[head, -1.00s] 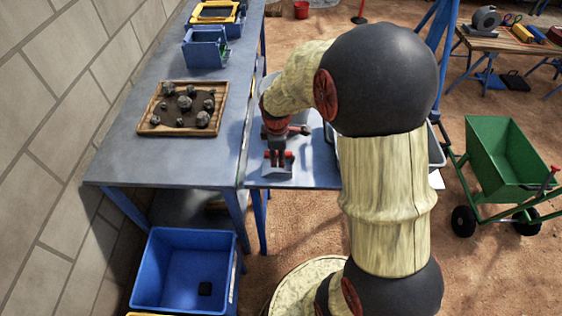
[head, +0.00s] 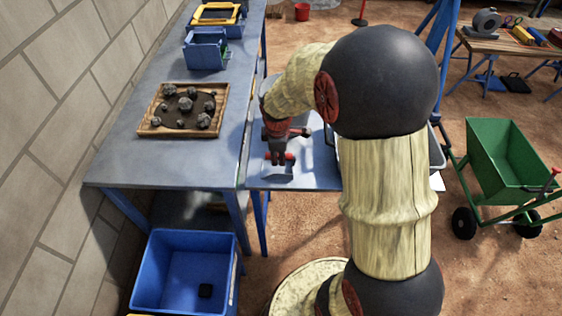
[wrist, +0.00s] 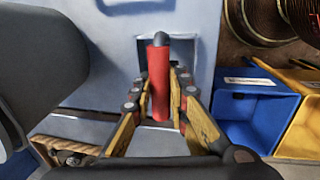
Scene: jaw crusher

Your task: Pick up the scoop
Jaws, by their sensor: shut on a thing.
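The scoop has a red handle with a dark rounded end, seen end to end in the wrist view (wrist: 159,95). In the head view, its grey metal pan (head: 277,173) shows below the fingers, over the blue-grey side table (head: 315,176). My gripper (head: 277,157) points down over it, with its fingers shut on the red handle from both sides. The yellow and dark fingers also flank the handle in the wrist view (wrist: 160,80). I cannot tell whether the pan still touches the table.
A wooden tray of rocks (head: 150,131) lies on the long table (head: 120,160) to the left. Blue bins (head: 207,50) stand farther back. A blue crate (head: 180,240) sits on the low front left. A green wheelbarrow (head: 508,160) stands at right.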

